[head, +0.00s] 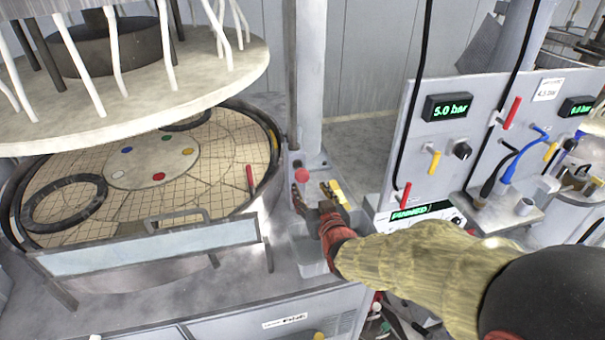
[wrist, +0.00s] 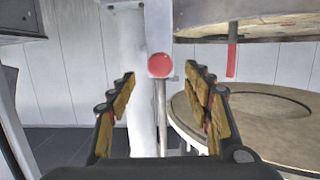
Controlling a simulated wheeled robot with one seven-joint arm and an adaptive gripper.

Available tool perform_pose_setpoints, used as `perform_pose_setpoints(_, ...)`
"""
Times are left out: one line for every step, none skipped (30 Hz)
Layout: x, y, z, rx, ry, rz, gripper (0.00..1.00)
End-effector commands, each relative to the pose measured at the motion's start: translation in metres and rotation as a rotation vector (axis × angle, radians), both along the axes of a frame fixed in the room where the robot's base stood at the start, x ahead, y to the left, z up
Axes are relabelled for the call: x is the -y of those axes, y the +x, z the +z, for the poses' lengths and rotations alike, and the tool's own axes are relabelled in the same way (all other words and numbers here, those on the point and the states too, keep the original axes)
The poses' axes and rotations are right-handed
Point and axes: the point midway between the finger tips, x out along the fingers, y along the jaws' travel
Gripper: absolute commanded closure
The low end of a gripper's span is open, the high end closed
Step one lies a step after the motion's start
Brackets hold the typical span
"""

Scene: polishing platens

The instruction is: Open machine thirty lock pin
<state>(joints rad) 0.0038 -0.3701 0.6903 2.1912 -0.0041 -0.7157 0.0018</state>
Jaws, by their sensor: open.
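A lock pin with a round red knob (head: 302,174) stands beside the column, right of the large platen. In the wrist view the red knob (wrist: 159,65) tops a thin upright metal rod and appears between my fingers. My gripper (head: 316,190) is open around the line to the knob, with yellow-padded fingers on either side. The wrist view also shows my gripper (wrist: 160,80) with a gap on both sides of the knob; I see no contact. How far the knob lies beyond the fingertips is hard to tell. A green display (head: 415,212) reads "PINNED".
The round platen (head: 215,165) with a dark ring (head: 65,203) lies at left, under a raised upper plate (head: 150,95). A grey column (head: 322,75) stands behind the pin. A gauge panel (head: 400,140) with red and yellow handles stands at right.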

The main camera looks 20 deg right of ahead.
Motion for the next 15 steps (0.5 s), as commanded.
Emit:
perform_pose_setpoints(0.0,0.005,-0.008,0.037,0.0,0.0,0.49)
perform_pose_setpoints(0.0,0.008,-0.009,0.066,0.0,0.0,0.49)
perform_pose_setpoints(0.0,0.01,-0.01,0.1,0.0,0.0,0.49)
perform_pose_setpoints(0.0,0.011,-0.012,0.121,0.0,0.0,0.49)
perform_pose_setpoints(0.0,0.012,-0.012,0.143,0.0,0.0,0.49)
perform_pose_setpoints(0.0,0.012,-0.012,0.167,0.0,0.001,0.49)
perform_pose_setpoints(0.0,0.012,-0.013,0.182,0.0,0.001,0.49)
perform_pose_setpoints(0.0,0.012,-0.013,0.194,0.001,0.001,0.49)
perform_pose_setpoints(0.0,0.012,-0.013,0.207,0.001,0.001,0.49)
perform_pose_setpoints(0.0,0.013,-0.013,0.215,0.001,0.001,0.49)
perform_pose_setpoints(0.0,0.014,-0.013,0.22,0.001,0.001,0.49)
perform_pose_setpoints(0.0,0.015,-0.013,0.225,0.001,0.001,0.49)
perform_pose_setpoints(0.0,0.017,-0.012,0.227,0.001,0.001,0.49)
perform_pose_setpoints(0.0,0.02,-0.013,0.227,0.001,0.001,0.49)
perform_pose_setpoints(0.0,0.024,-0.013,0.226,0.001,0.001,0.49)
